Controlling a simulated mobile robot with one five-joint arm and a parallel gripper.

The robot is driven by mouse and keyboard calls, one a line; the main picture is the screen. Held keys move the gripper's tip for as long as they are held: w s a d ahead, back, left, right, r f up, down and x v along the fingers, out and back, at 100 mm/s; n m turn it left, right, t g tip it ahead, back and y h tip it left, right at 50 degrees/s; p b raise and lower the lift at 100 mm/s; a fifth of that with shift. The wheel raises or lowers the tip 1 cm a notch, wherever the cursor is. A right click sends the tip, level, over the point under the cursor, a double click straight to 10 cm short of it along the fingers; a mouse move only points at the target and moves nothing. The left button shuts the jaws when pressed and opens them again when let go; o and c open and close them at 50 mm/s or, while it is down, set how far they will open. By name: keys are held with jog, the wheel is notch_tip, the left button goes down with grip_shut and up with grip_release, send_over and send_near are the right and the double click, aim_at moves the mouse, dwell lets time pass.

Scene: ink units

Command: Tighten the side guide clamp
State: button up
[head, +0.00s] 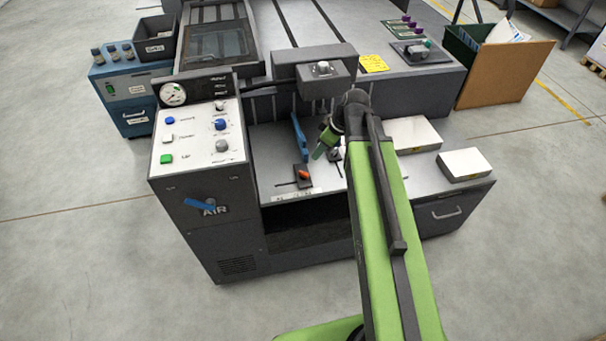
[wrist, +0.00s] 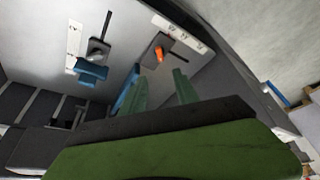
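An orange clamp lever (head: 304,175) sits on a small dark block on the grey feed table, near a front scale strip. It also shows in the wrist view (wrist: 159,54), beyond my fingertips. A tall blue guide plate (head: 299,137) stands behind the lever; a blue strip (wrist: 127,97) shows beside my left finger in the wrist view. My gripper (head: 322,147) is above the table, right of the blue plate. In the wrist view its two pale green fingers (wrist: 158,70) are apart with nothing between them. The fingers appear clear of the orange lever.
A second dark clamp with a blue piece (wrist: 92,73) shows left in the wrist view. White paper stacks (head: 415,134) lie right of my arm. A dark machine head (head: 323,71) rises behind.

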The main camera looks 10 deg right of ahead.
aim_at(304, 173)
jog(key=b+x, duration=1.4)
jog(key=x, duration=0.2)
jog(key=shift+f, duration=0.2)
jog(key=shift+r, duration=0.15)
jog(key=shift+c, duration=0.2)
